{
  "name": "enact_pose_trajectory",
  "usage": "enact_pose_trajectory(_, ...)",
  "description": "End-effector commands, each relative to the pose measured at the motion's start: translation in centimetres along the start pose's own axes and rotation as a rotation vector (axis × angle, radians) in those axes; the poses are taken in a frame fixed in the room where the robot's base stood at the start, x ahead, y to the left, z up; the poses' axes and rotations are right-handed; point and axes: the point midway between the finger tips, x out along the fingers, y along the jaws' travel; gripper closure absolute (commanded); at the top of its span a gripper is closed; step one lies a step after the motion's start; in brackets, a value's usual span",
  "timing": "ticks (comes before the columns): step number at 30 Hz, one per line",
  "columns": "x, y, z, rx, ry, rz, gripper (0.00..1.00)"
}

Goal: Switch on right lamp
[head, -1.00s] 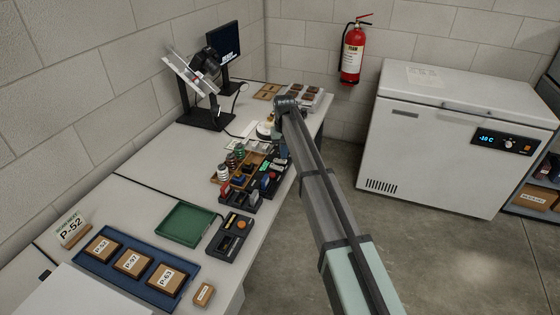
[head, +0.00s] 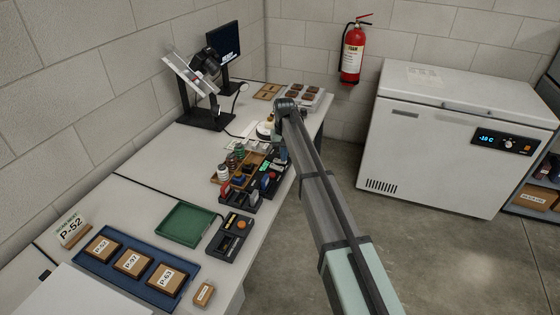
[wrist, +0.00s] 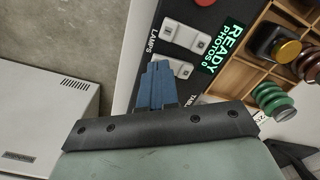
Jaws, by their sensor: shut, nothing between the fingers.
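A dark control panel with the word LAMPS shows in the wrist view. It bears two white rocker switches: one (wrist: 186,36) lies clear of my gripper, and the other (wrist: 180,66) is partly covered by my fingertips. My gripper (wrist: 160,72) has its blue fingers shut together and empty, at or just above that second switch; I cannot tell whether they touch it. A lit display (wrist: 222,50) beside the switches reads READY PHOTOS 0. In the head view the end of my arm hangs over the far right edge of the bench, hiding part of the panel. Which lamps are lit is unclear.
A red button (wrist: 204,2) sits at the panel's top edge. A wooden compartment tray (wrist: 288,22) with spools lies beside it. A black stand (head: 204,118) and monitor (head: 223,45) stand at the back. A green tray (head: 187,223) is nearer. The freezer (head: 445,140) stands right, across open floor.

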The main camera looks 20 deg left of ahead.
Motion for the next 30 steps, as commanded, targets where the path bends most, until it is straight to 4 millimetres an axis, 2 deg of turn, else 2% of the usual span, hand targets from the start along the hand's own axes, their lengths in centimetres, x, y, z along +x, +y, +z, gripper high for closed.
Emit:
enact_pose_trajectory(17, 0.5, 0.0, 0.0, 0.000, 0.000, 0.000, 1.00)
enact_pose_trajectory(30, -1.7, 0.0, 0.0, 0.000, 0.001, 0.000, 1.00)
